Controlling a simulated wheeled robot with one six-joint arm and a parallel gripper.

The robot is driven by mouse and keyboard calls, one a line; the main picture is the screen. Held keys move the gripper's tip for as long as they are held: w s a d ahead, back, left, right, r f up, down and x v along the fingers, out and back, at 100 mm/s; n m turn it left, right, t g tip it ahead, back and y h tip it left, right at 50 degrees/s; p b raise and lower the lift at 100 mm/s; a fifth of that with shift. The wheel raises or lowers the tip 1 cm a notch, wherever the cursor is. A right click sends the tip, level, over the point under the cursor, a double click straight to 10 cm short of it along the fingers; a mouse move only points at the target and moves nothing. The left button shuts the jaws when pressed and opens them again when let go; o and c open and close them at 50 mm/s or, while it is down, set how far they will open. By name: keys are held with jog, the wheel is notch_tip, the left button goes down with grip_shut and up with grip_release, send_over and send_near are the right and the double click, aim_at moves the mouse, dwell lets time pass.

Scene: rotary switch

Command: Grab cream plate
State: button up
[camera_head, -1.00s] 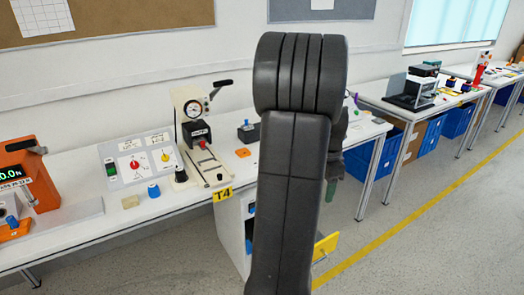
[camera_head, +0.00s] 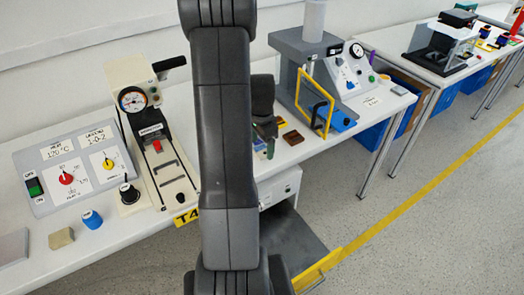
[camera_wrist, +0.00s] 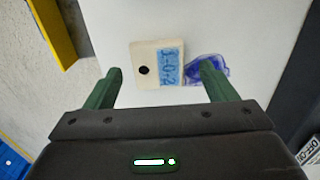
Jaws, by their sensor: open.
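The cream plate (camera_wrist: 142,54) lies on the white table, with a dark round hole and a blue label reading 1-0-2. In the wrist view it is just beyond my gripper (camera_wrist: 160,71), between the lines of its two green fingers. The fingers are apart and nothing is held between them. In the head view my gripper (camera_head: 266,132) is partly hidden behind my arm, low over the table. A small pale and blue patch beside it may be the plate, but I cannot tell clearly.
A blue-purple piece (camera_wrist: 208,68) lies close to the plate's right side. A grey press with a yellow frame (camera_head: 315,95) stands right of my gripper. A dial panel (camera_head: 75,172) and a gauge device (camera_head: 150,130) stand left. A brown block (camera_head: 293,137) lies nearby.

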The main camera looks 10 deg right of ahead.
jog(key=shift+s+f, duration=0.1)
jog(key=shift+f, duration=0.5)
jog(key=c, duration=1.1)
jog(key=shift+o, duration=0.2)
jog(key=shift+r, duration=0.1)
